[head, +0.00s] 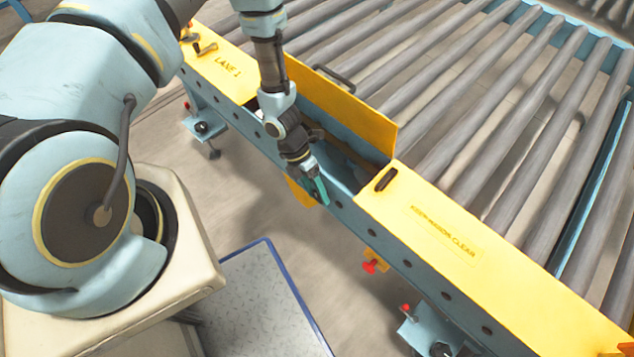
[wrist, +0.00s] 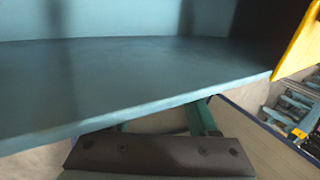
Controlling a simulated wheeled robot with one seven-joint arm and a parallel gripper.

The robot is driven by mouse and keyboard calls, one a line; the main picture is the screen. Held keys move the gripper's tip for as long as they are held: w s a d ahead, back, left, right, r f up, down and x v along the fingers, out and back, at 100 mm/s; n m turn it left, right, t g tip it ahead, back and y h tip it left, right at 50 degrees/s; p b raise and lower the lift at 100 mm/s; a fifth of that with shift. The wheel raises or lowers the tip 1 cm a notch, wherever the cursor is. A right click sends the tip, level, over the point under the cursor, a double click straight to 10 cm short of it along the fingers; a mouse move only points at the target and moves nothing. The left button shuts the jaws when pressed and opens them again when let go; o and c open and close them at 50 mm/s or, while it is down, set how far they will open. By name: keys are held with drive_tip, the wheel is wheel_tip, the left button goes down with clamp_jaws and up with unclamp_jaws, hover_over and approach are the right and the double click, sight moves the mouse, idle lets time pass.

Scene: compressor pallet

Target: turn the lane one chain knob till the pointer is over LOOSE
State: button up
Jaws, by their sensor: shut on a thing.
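My gripper (head: 319,192) is at the outer side of the blue conveyor rail (head: 349,207), fingers pointing down, in the head view. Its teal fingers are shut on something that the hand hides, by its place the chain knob. A yellow plate (head: 299,192) shows partly behind the fingers below the rail. No pointer and no LOOSE mark can be read. In the wrist view the teal fingers (wrist: 165,118) pass under the blue rail edge (wrist: 140,110), which hides their tips.
A yellow hatch cover (head: 350,105) with a dark handle stands open beside an opening in the rail top. The LANE 1 cover (head: 220,68) lies left of it. A red knob (head: 370,266) sits below the rail to the right. Rollers (head: 475,130) fill the far side.

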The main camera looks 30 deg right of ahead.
drive_tip(key=shift+w+f+g+b, duration=0.2)
drive_tip(key=shift+g+b, duration=0.25)
drive_tip(key=shift+g, duration=0.25)
drive_tip(key=shift+g+b, duration=0.3)
drive_tip(key=shift+b, duration=0.15)
drive_tip(key=shift+g+h+b, duration=0.3)
drive_tip(key=shift+g+b, duration=0.05)
drive_tip(key=shift+g, duration=0.05)
drive_tip(key=o, duration=1.4)
drive_tip(key=shift+c, duration=0.2)
drive_tip(key=shift+w+r, duration=0.1)
drive_tip(key=shift+r, duration=0.05)
drive_tip(key=b+v, duration=0.1)
drive_tip(key=v, duration=0.9)
drive_tip(key=shift+r, duration=0.25)
drive_tip(key=shift+w+a, duration=0.15)
drive_tip(key=shift+a, duration=0.05)
